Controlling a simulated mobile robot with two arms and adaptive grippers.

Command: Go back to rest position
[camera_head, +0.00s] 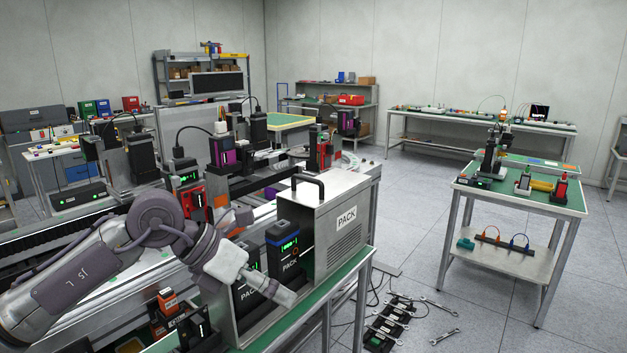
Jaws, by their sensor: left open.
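My left arm comes in from the left, and its gripper (280,294) is in front of the grey metal PACK case (340,250). The gripper is open, and I see nothing held between its fingers. Behind and beside it, dark PACK modules (283,240) with green lights stand in the open front part of the case. The gripper and wrist hide part of the lower left module (246,297); whether they touch it I cannot tell. My right gripper is not in view.
The case stands on a green-topped bench (345,277). Black and red devices (185,180) crowd the line behind my arm. At right is a separate green-topped table (515,193) with tools.

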